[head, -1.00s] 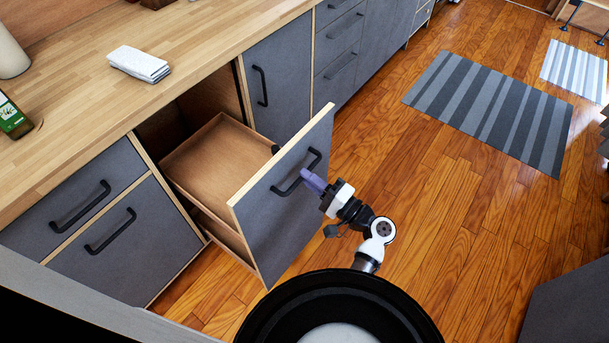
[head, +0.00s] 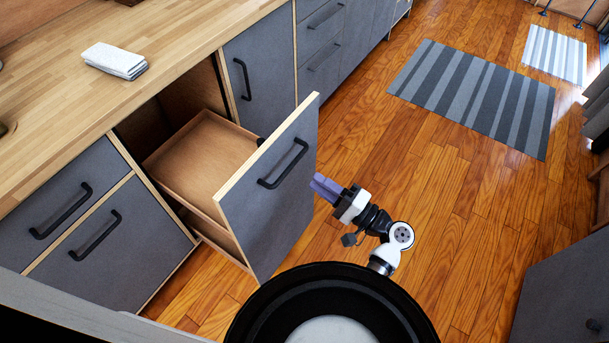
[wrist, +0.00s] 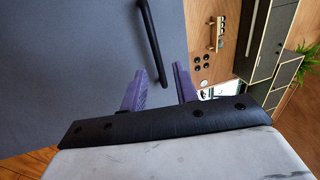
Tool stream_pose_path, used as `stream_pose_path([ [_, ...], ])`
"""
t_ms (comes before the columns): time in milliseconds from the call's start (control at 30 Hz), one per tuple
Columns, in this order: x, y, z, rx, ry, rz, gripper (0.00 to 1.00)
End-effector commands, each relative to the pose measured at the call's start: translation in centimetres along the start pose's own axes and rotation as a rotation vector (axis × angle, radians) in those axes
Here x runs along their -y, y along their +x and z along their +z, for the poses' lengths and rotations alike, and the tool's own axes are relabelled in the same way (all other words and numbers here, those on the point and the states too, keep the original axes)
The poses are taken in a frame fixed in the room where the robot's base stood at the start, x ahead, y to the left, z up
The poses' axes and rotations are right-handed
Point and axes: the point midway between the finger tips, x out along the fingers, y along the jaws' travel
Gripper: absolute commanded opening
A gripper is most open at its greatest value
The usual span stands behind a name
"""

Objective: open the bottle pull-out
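The bottle pull-out (head: 268,200) is a grey-fronted unit standing well out from the counter, with wooden trays (head: 203,158) showing behind its front. Its black bar handle (head: 284,164) is on the outer face. My gripper (head: 318,188) is just right of the front panel, below and to the right of the handle, and apart from it. In the wrist view my gripper (wrist: 160,88) shows two purple fingers spread apart with nothing between them.
A wooden counter (head: 60,110) runs along the left with a folded white cloth (head: 115,60). Grey drawers (head: 95,235) flank the pull-out. A striped rug (head: 475,95) lies on the open wood floor (head: 420,190) to the right.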

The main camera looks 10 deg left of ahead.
Motion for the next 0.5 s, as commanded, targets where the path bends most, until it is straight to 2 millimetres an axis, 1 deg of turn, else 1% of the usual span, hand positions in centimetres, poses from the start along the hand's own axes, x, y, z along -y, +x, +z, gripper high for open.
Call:
stream_pose_path([
  [33, -0.3, -1.3, -0.1, -0.003, -0.003, 0.000, 0.30],
  [200, -0.1, -4.5, -0.1, -0.003, -0.004, -0.001, 0.30],
  [333, 0.0, -6.1, -0.1, -0.001, -0.003, 0.000, 0.30],
  [500, 0.1, -6.8, -0.1, 0.000, -0.003, -0.001, 0.30],
])
